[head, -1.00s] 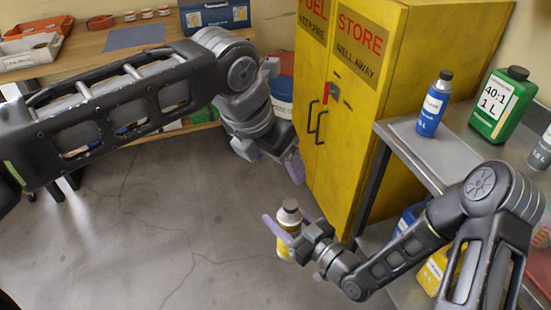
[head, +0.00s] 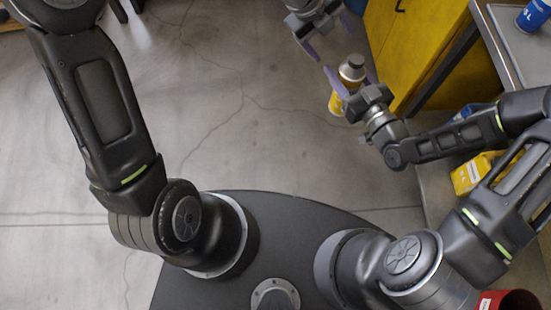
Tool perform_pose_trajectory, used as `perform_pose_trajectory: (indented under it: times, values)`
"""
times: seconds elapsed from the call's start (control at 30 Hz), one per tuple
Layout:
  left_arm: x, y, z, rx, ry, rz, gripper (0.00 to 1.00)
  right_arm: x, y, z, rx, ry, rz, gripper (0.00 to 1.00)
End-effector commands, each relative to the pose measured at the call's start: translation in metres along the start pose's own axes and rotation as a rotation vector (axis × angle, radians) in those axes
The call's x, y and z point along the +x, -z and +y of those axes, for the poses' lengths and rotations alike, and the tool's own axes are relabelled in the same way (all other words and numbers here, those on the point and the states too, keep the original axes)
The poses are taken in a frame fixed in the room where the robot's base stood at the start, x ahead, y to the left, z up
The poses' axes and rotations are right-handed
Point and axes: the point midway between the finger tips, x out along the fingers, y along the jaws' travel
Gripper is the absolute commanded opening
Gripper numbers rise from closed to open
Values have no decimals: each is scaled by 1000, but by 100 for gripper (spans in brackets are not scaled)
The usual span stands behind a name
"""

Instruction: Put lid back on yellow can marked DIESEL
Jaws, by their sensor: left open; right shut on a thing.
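My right gripper (head: 352,82) is shut on a yellow bottle (head: 338,101) with a silvery shoulder and a dark grey cap, held nearly upright above the floor. My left gripper (head: 318,40) is open at the top edge, just up and left of the bottle and apart from it; part of it is cut off by the frame. A yellow can (head: 468,176) sits low under the bench at the right, partly hidden by my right arm. I cannot read DIESEL on it or on the bottle. I cannot make out a loose lid.
A yellow cabinet (head: 418,45) stands behind the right gripper. The bench (head: 512,48) at right carries a blue bottle (head: 537,14). A red container (head: 508,301) is at the bottom right corner. The concrete floor (head: 230,120) in the middle is clear.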

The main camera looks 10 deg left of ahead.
Motion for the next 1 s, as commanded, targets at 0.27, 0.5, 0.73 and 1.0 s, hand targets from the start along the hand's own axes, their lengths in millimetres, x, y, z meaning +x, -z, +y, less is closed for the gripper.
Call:
perform_pose_trajectory:
  times: [0.27,0.5,0.73,1.0]
  values:
    - [116,16,120,-1004,-67,64,79,0,0,0,0,0,1,0]
    - [169,68,244,-1867,-176,1,79,0,0,0,0,0,1,0]
    - [176,104,323,-2408,-211,-139,79,0,0,0,0,0,1,0]
    - [174,113,345,-2564,-205,-194,79,0,0,0,0,0,1,0]
